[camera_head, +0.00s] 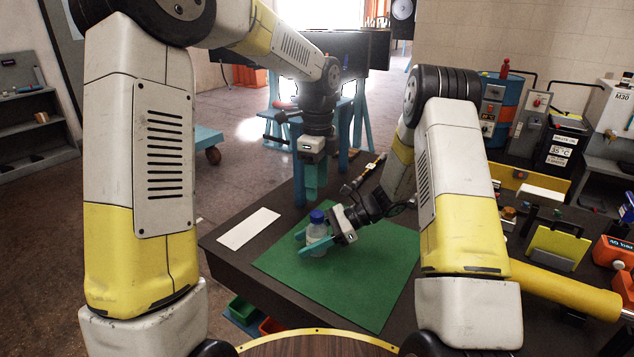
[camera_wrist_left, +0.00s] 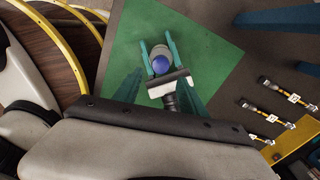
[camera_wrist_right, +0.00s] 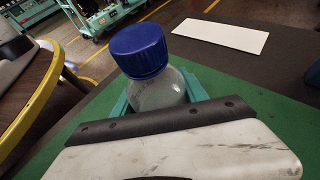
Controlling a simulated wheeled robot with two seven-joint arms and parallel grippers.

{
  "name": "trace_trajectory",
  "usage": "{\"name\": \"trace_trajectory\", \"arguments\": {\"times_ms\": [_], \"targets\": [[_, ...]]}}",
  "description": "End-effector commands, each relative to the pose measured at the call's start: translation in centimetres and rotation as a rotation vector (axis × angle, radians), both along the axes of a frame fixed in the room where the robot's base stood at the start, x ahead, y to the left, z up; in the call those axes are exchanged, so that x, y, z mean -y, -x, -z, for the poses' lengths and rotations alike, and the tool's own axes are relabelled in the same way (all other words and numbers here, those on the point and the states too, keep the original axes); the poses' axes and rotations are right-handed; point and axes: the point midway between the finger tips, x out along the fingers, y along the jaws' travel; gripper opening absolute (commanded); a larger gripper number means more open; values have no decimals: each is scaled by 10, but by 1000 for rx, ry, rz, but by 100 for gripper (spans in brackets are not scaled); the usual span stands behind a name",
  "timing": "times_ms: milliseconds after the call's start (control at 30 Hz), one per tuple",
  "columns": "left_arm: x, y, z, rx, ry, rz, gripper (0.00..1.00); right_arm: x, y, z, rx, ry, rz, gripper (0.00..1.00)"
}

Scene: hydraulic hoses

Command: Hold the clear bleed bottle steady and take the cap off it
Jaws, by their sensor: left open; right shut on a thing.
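The clear bleed bottle (camera_head: 316,234) stands upright on the green mat (camera_head: 366,272) with its blue cap (camera_head: 317,216) on. My right gripper (camera_head: 311,243) is shut on the bottle's body, below the cap. The right wrist view shows the bottle (camera_wrist_right: 157,93) between the teal fingers, with the cap (camera_wrist_right: 138,50) clear of them. My left gripper (camera_head: 308,197) points down above and behind the bottle, open and empty. In the left wrist view its open fingers (camera_wrist_left: 160,78) lie on either side below the blue cap (camera_wrist_left: 162,64).
A white sheet (camera_head: 248,228) lies on the dark table left of the mat. Hoses with yellow bands and white tags (camera_wrist_left: 267,103) lie right of the mat in the left wrist view.

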Motion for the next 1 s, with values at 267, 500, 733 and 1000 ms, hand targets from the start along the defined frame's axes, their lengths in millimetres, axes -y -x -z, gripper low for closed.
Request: {"name": "trace_trajectory", "arguments": {"times_ms": [267, 500, 733, 1000], "targets": [[-1, 0, 0, -1, 5, 641, 49, 0, 0, 0, 0, 0, 0, 0], [-1, -1, -1, 2, 7, 1121, 49, 0, 0, 0, 0, 0, 0, 0], [-1, -1, -2, 4, 7, 1351, 49, 0, 0, 0, 0, 0, 0, 0], [0, 0, 25, 1, 8, 1383, 49, 0, 0, 0, 0, 0, 0, 0]]}}
